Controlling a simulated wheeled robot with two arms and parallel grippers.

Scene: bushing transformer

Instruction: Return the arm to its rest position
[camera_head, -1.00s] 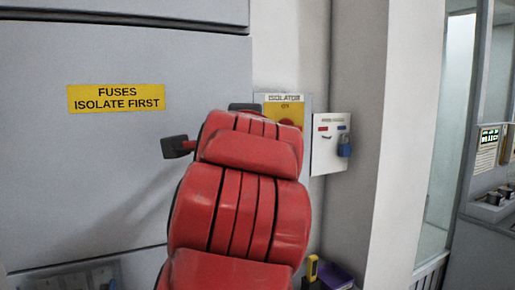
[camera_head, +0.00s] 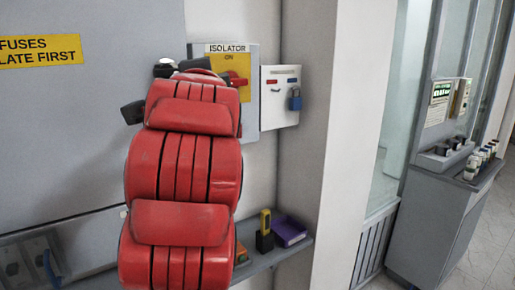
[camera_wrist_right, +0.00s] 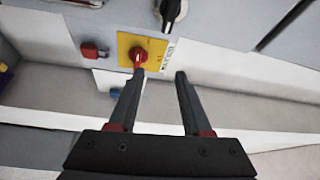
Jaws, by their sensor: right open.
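My red segmented arm (camera_head: 185,165) stands in front of the panel in the head view. Its far end reaches up near the isolator (camera_head: 244,92), which has a yellow plate and a red knob. The knob's sign reads ON in the head view. My left gripper is not in view.
A white board (camera_head: 280,97) with a blue padlock (camera_head: 295,99) hangs right of the isolator. A shelf below holds a yellow and black device (camera_head: 265,232) and a purple tray (camera_head: 289,232). A grey cabinet (camera_head: 445,210) with bottles stands right.

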